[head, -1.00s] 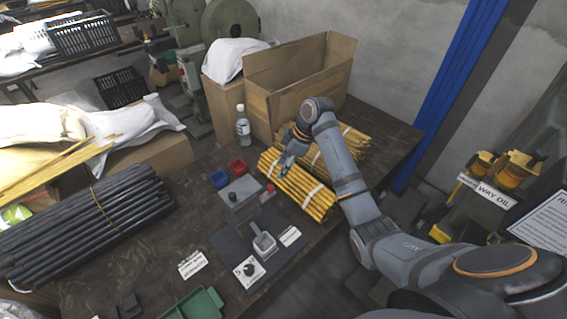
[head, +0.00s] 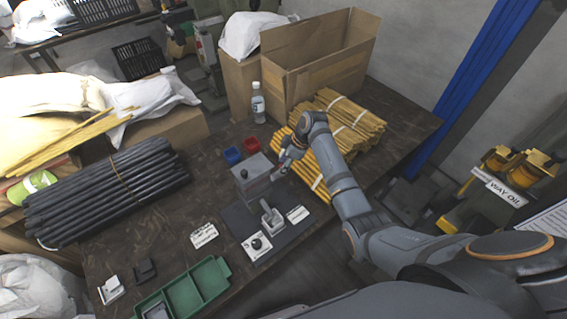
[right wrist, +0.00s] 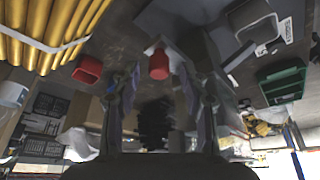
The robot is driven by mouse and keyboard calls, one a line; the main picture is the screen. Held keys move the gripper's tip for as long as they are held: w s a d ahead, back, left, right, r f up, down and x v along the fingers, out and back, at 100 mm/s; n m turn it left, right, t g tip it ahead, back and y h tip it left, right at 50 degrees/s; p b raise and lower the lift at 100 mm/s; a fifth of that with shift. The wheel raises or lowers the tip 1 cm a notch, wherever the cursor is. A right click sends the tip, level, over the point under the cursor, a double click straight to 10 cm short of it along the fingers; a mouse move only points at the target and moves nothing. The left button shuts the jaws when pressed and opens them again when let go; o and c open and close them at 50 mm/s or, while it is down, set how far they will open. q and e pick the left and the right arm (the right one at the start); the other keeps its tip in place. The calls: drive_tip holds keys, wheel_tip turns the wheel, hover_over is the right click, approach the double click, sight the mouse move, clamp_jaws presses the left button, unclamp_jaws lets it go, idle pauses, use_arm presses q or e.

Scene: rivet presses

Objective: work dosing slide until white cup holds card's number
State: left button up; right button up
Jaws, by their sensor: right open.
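The dosing device is a grey box (head: 254,174) on a dark base plate on the table, with a dark knob on top. A red knob sticks out on its right side; in the right wrist view this red knob (right wrist: 159,64) lies between and beyond my fingertips. My right gripper (head: 283,168) is open and empty, close beside the box's right side. A pale grey cup-like piece (head: 271,218) stands in front of the box; I cannot tell whether it is the white cup, nor see its contents. A white card (head: 298,214) lies beside it, its print unreadable. My left gripper is not in view.
Yellow stick bundles (head: 318,170) lie just right of my gripper. Blue (head: 232,155) and red (head: 252,144) bins and a bottle (head: 258,103) stand behind the box. A green tray (head: 182,293) and a white plate with a black round part (head: 257,246) are nearer.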

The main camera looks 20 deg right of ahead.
sight(275, 177)
drive_tip(key=shift+d, duration=0.1)
clamp_jaws()
drive_tip(key=shift+a+r, duration=0.1)
drive_tip(key=shift+a, duration=0.15)
drive_tip(key=a+p, duration=0.1)
drive_tip(key=s+a+p, duration=0.1)
drive_tip(key=a, duration=0.1)
drive_tip(key=shift+s+a, duration=0.1)
drive_tip(key=shift+s, duration=0.05)
unclamp_jaws()
drive_tip(key=shift+a, duration=0.1)
